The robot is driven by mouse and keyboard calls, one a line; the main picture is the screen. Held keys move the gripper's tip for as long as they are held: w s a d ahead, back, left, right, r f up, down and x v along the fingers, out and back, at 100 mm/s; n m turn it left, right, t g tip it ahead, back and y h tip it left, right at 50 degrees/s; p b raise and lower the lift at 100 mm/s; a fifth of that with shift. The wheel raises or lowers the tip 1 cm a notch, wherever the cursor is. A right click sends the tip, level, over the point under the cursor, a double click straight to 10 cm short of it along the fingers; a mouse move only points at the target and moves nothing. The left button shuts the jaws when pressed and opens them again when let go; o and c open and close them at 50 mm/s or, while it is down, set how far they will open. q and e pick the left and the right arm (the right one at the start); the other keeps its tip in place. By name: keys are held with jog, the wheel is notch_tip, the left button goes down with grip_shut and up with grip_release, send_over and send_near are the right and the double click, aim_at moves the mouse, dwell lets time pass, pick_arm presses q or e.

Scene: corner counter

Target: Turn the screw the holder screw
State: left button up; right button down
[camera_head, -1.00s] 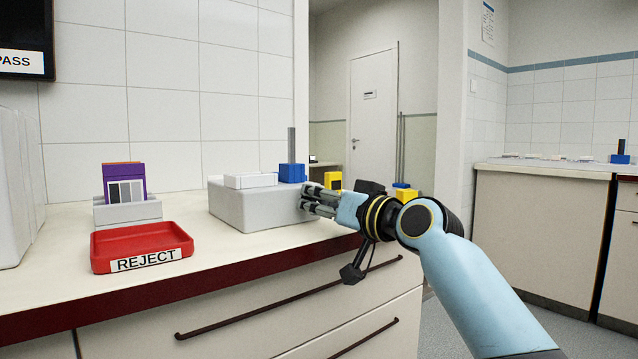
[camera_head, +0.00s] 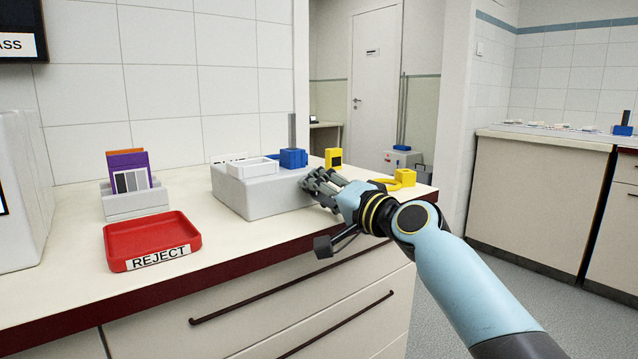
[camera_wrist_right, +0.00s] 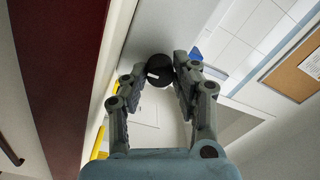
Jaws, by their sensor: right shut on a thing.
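The holder screw is a black round knob (camera_wrist_right: 158,70) with a white mark, in the right wrist view. It sits against the side of the grey block (camera_head: 262,200), which carries a blue clamp (camera_head: 292,158) and a white frame (camera_head: 252,167) on top. My right gripper (camera_wrist_right: 160,73) is shut on the knob, one finger on each side. In the head view my right gripper (camera_head: 312,185) is at the block's right side, and its fingers hide the knob. My left gripper is not in view.
A red REJECT tray (camera_head: 152,241) and a grey rack (camera_head: 135,202) with purple and orange cards stand left on the counter. Yellow items (camera_head: 404,177) lie behind my right wrist. The counter's dark red front edge (camera_head: 200,262) runs below my arm.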

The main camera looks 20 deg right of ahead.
jog(key=shift+r+m, duration=0.1)
jog(key=shift+m, duration=0.2)
jog(key=c, duration=1)
grip_release()
jog(key=shift+d, duration=0.1)
jog(key=v, duration=1.2)
